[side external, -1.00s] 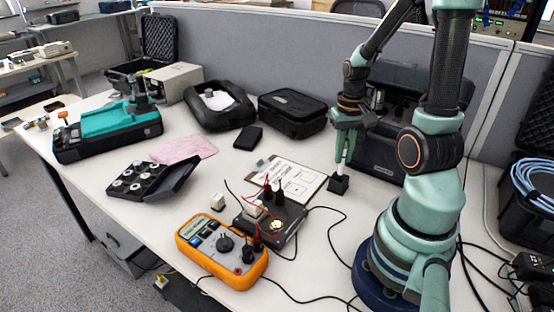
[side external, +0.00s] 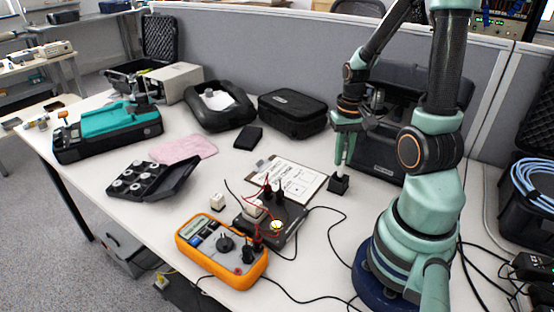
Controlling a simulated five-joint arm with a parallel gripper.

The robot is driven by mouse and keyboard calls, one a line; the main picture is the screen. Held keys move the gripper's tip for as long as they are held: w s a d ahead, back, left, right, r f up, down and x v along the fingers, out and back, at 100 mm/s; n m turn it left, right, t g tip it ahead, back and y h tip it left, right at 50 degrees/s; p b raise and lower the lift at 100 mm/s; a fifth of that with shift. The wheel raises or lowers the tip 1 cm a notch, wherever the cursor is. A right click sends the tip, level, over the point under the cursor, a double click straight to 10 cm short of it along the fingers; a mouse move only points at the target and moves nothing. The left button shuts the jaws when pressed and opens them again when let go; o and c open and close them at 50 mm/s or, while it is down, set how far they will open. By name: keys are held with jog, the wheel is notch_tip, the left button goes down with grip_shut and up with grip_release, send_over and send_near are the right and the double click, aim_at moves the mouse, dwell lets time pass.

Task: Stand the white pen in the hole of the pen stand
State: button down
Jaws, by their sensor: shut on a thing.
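The pen stand (side external: 339,184) is a small black block on the white table, just right of the clipboard. My gripper (side external: 344,160) is close above it, with its teal fingers pointing down and shut on the white pen. Only a short pale piece of the pen (side external: 343,170) shows, between the fingertips and the stand. The pen looks upright and in line with the stand. The fingers hide the rest of it, and I cannot tell how far its lower end is inside the hole.
A clipboard (side external: 290,178) lies left of the stand. A dark box with red leads (side external: 287,229) and an orange meter (side external: 220,252) are nearer the front. A large black open case (side external: 378,155) stands behind my gripper. Black cables cross the table's front right.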

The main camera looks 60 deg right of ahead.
aim_at(346, 142)
jog(key=shift+f, duration=1.75)
dwell(0.5)
jog(key=shift+c, duration=1.7)
grip_release()
jog(key=shift+r, duration=0.1)
jog(key=shift+r, duration=3.95)
jog(key=w+a+r+n+t, duration=0.2)
jog(key=a+r, duration=0.4)
jog(key=a, duration=0.3)
jog(key=w+a+r+n+t, duration=0.3)
jog(key=w+a+r+n, duration=0.2)
jog(key=a, duration=0.5)
jog(key=shift+a+r+n+t, duration=0.25)
jog(key=shift+r+n, duration=0.25)
jog(key=shift+n, duration=0.5)
